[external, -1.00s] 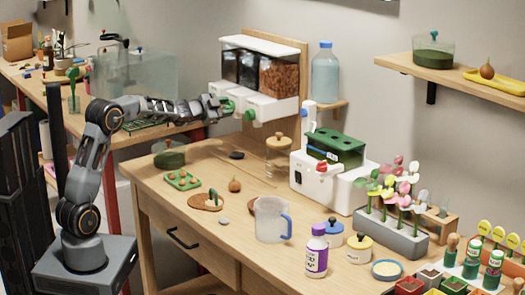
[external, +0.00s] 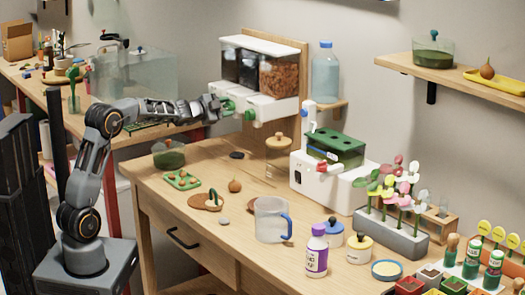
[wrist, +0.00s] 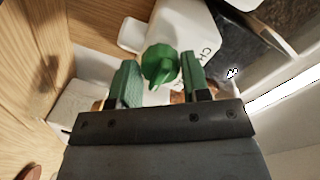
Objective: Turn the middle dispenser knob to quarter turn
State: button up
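The dispenser (external: 270,45) hangs on a wooden back panel, with three clear bins and white chutes below. A green knob (external: 250,115) shows on a chute front. My gripper (external: 226,105) is at the chutes on the left side, its green fingertips close to the white fronts. In the wrist view my gripper (wrist: 160,80) is open, with green fingers either side of a ribbed green knob (wrist: 160,65). Gaps show between knob and fingers. The white chute (wrist: 185,30) behind it carries a partly hidden label. I cannot tell for certain which chute this knob belongs to.
A water bottle (external: 325,72) stands on a small shelf right of the dispenser. Below are a lidded jar (external: 279,155) and a white machine with a green top (external: 335,146). A clear jug (external: 270,220) and several small items stand on the table.

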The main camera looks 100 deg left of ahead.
jog(key=o, duration=0.4)
jog(key=shift+s+d, duration=0.1)
jog(key=v, duration=1.3)
jog(key=shift+s+d, duration=0.2)
